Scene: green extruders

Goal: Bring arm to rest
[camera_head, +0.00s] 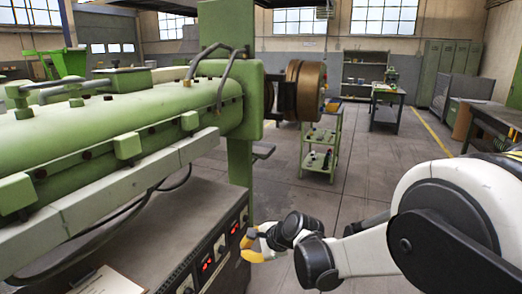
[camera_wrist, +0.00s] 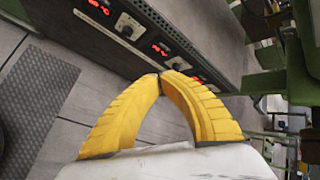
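My white and black arm reaches in from the right edge of the head view, bent, with its wrist low in the middle. My gripper (camera_head: 250,244) has yellow fingers and is beside the front of the dark control cabinet, near its lower right corner. In the wrist view the two yellow fingers of my gripper (camera_wrist: 160,75) meet at their tips. No object shows between them. The control cabinet (camera_wrist: 165,15) with red displays and knobs lies beyond the fingertips. I cannot tell whether the fingertips touch it.
The green extruder (camera_head: 110,125) fills the left side above the cabinet (camera_head: 130,240). A clipboard (camera_head: 108,282) lies at the lower left. A green trolley (camera_head: 322,148) stands behind, with a workbench (camera_head: 388,97) farther back. Tiled floor (camera_head: 345,185) is open in the middle.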

